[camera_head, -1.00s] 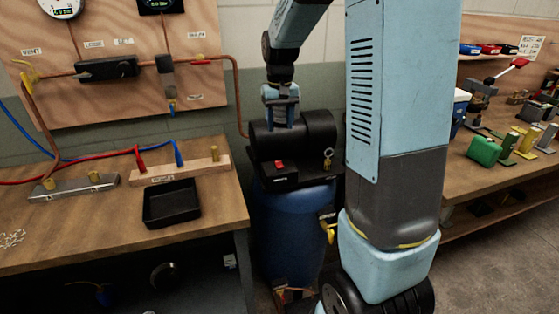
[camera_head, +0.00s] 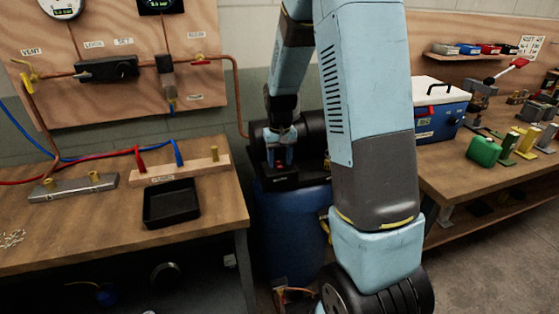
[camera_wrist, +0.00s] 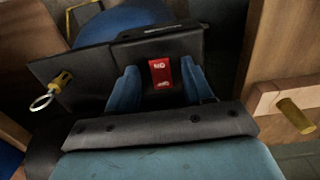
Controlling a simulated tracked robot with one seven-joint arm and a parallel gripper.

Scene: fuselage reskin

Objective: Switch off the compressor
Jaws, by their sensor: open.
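The compressor stands on the floor between the two benches, with a blue tank (camera_head: 285,225) and a black top unit (camera_head: 312,130). Its red rocker switch (camera_wrist: 161,72) sits on a black panel and carries white lettering at both ends, too small to read surely. My gripper (camera_head: 279,160) is over the front of the black unit. In the wrist view my gripper (camera_wrist: 158,88) has its two blue fingers apart, one on each side of the red switch. I cannot tell whether they touch the panel. In the head view the switch is mostly hidden by the fingers.
A brass-coloured valve with a ring (camera_wrist: 52,92) sits on the panel left of the switch in the wrist view. The left bench holds a black tray (camera_head: 171,203) and hose fittings. The right bench holds a blue and white cooler (camera_head: 440,108) and a green can (camera_head: 484,150).

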